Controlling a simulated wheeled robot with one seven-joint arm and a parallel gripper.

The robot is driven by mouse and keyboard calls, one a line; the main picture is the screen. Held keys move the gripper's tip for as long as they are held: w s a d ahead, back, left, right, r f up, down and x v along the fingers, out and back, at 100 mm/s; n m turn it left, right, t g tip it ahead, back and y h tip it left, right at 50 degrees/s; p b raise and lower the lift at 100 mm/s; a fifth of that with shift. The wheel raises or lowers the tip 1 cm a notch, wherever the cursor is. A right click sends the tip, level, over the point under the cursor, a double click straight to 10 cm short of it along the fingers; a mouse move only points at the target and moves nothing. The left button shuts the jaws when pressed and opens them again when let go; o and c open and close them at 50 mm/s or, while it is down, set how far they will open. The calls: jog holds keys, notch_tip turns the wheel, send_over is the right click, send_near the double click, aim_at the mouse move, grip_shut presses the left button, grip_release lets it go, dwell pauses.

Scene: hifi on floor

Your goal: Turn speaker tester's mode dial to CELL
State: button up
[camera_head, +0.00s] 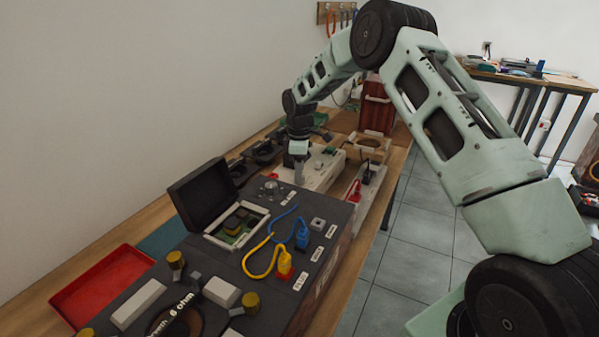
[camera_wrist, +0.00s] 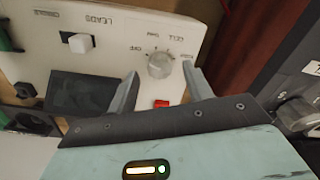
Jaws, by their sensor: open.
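In the wrist view a white panel (camera_wrist: 115,45) carries a round pale dial (camera_wrist: 159,64). Small upside-down labels sit around the dial; OFF is at its left and CELL beyond it. I cannot tell which label the dial points to. My gripper (camera_wrist: 160,69) is open, one finger left and one right of the dial, with gaps showing on both sides. I cannot tell how far the fingertips stand above the panel. In the head view my gripper (camera_head: 299,176) points down over a white instrument (camera_head: 325,165) on the bench; the dial is hidden there.
The panel also has a white square knob (camera_wrist: 80,43), a dark screen (camera_wrist: 85,92) and a red button (camera_wrist: 161,104). A dark console (camera_head: 325,225) with an open lid, cables and a red tray (camera_head: 105,283) stand nearer. A red box (camera_head: 377,110) stands behind.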

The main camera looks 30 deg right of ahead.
jog(key=shift+f, duration=0.95)
jog(key=c, duration=1)
